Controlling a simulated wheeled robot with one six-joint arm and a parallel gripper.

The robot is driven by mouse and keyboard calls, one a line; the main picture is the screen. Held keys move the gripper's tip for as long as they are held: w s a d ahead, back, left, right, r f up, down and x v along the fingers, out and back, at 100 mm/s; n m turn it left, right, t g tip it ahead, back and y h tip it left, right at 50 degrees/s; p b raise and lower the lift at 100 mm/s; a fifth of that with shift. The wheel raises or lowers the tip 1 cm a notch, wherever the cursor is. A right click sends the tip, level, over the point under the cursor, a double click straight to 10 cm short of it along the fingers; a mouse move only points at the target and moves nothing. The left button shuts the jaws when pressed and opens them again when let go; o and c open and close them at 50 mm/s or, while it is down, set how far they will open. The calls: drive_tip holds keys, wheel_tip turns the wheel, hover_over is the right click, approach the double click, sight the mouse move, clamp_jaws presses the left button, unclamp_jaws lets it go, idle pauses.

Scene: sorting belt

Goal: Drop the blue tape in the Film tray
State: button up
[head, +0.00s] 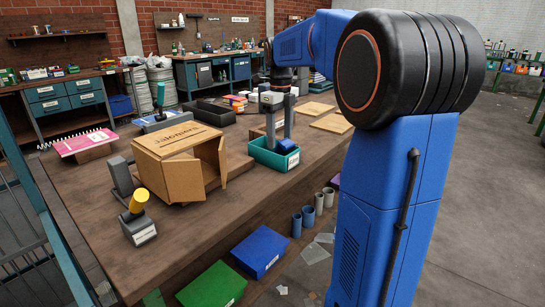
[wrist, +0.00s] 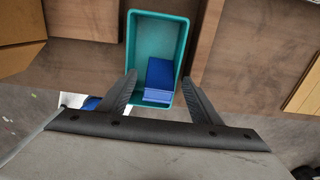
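A teal tray (head: 262,158) stands near the table's right edge; no Film label is readable on it. It also shows in the wrist view (wrist: 131,45). A blue, block-like item with a ribbed pale edge lies inside it (wrist: 160,73), also in the head view (head: 287,147). I cannot tell for certain that it is the blue tape. My gripper (head: 280,141) is over the tray, pointing down. Its fingers are spread apart in the wrist view (wrist: 160,83), one on each side of the blue item, with gaps showing; it holds nothing visible.
An open cardboard box (head: 160,175) stands left of the tray. A yellow-handled tool (head: 139,203) is at the table's front left. A dark tray (head: 208,113) and small coloured boxes (head: 236,101) are farther back. Green (head: 213,287) and blue (head: 260,250) boxes sit below the tabletop.

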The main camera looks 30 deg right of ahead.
wheel_tip(320, 180, up, 17)
drive_tip(key=shift+r, duration=0.2)
idle(0.6)
idle(0.3)
drive_tip(key=s+a+f+n+t, duration=0.2)
drive_tip(key=s+a+f+n, duration=0.85)
drive_tip(key=s+n, duration=0.5)
drive_tip(key=s+a+f+n+t, duration=0.1)
drive_tip(key=s+a+f+n, duration=0.1)
drive_tip(key=s+f+n, duration=0.5)
drive_tip(key=s+a+f+n+t, duration=0.1)
drive_tip(key=s+a+f+n, duration=0.2)
drive_tip(key=s+f+n, duration=0.4)
wheel_tip(320, 180, down, 6)
drive_tip(key=shift+s+a+f+n+t, duration=0.25)
drive_tip(key=shift+n+t, duration=0.15)
drive_tip(key=shift+n, duration=0.85)
